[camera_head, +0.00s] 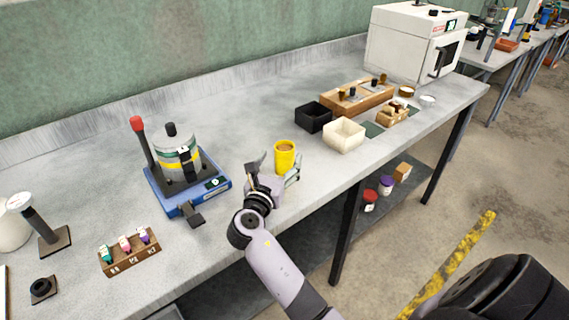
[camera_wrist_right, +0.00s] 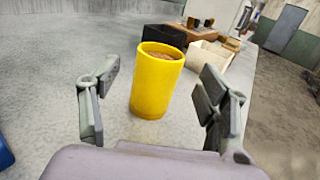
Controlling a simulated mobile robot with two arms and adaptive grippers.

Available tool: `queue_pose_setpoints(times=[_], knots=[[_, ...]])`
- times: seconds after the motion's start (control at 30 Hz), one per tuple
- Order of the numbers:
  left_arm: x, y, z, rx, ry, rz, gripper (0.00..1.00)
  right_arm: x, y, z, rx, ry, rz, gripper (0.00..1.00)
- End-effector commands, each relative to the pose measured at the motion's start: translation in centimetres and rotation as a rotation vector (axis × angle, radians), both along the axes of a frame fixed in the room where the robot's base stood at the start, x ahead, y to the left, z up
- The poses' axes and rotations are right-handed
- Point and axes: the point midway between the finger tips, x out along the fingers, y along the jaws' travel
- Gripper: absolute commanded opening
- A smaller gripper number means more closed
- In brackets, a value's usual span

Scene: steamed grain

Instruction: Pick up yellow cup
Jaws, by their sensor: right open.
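A yellow cup (camera_head: 285,155) with brown contents stands upright on the grey table. In the right wrist view the yellow cup (camera_wrist_right: 156,85) stands just ahead of my right gripper, between the lines of its two fingers. My right gripper (camera_head: 277,170) is open and empty, close in front of the cup; in the wrist view its fingers (camera_wrist_right: 158,105) are spread wide on either side. I cannot tell whether a finger touches the cup. My left gripper is in neither view.
A blue-based device (camera_head: 187,178) with a red-knobbed lever stands left of the cup. A black box (camera_head: 313,117) and a cream box (camera_head: 344,135) stand to its right. A small vial rack (camera_head: 130,252) sits near the front edge. The table behind the cup is clear.

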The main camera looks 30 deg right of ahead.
Motion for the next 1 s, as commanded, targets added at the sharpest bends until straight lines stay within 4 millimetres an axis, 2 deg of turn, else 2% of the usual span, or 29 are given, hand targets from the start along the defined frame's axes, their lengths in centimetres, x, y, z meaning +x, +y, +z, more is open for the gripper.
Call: queue_pose_setpoints(times=[0.2, 0.4, 0.63, 1.0], knots=[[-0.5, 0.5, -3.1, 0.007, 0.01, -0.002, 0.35, 1.9, -2.1, -1.1, -0.001, -0.003, -0.001, 0.69], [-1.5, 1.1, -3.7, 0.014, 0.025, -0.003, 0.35, 3.1, -3.6, -0.7, -0.002, -0.001, 0.0, 0.69], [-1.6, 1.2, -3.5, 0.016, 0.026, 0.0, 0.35, 3.1, -3.6, -0.6, -0.001, 0.0, 0.001, 0.69], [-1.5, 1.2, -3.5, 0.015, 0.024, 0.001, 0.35, 3.1, -3.6, -0.6, 0.0, 0.0, 0.0, 0.45]])
